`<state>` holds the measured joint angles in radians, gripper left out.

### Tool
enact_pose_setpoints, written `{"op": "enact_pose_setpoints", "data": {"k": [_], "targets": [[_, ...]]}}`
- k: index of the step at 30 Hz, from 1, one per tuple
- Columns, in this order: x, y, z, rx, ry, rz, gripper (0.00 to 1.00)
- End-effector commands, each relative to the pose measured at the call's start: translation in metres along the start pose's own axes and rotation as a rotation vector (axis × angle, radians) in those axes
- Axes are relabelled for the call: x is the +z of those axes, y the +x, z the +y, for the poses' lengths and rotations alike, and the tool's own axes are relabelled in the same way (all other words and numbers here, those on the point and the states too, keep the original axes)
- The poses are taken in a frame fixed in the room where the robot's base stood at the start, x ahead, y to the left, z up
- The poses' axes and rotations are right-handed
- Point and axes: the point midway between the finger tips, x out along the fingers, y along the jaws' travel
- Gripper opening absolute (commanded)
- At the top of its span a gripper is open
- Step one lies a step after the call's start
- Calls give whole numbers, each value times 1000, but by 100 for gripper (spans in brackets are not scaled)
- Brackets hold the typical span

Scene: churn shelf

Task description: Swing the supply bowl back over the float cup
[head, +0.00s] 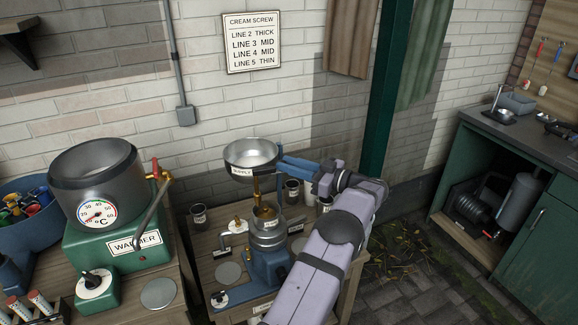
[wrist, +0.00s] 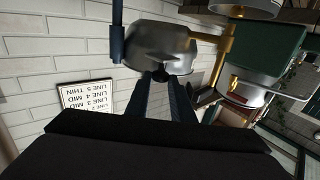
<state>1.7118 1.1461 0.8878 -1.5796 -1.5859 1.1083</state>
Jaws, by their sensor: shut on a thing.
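The supply bowl (head: 250,151) is a round metal bowl labelled SUPPLY, level and high above the blue machine. A brass spout (head: 256,185) hangs under it. A small brass-coloured cup (head: 265,211), apparently the float cup, sits below on the machine; the spout comes down close to its left part, and exact alignment is hard to tell. My gripper (head: 284,163) reaches the bowl's right side. In the wrist view, its blue fingers (wrist: 160,82) are shut on a dark knob of the bowl (wrist: 150,40); the fingertips partly hide the knob.
The blue machine (head: 267,268) stands on a wooden table with small cups and discs around it. A green warmer (head: 125,243) with a large pot stands to the left. A brick wall with a sign (head: 252,43) is behind. A green cabinet (head: 530,225) is at right.

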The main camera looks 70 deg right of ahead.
Motion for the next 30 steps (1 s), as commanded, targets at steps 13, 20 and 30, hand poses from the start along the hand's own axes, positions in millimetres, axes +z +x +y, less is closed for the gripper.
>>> {"op": "enact_pose_setpoints", "data": {"k": [13, 20, 30], "targets": [[-2, 0, 0, 1, -2, 3, 39], [-1, 0, 0, 1, -1, 2, 39], [1, -32, 1, 4, -3, 1, 39]]}}
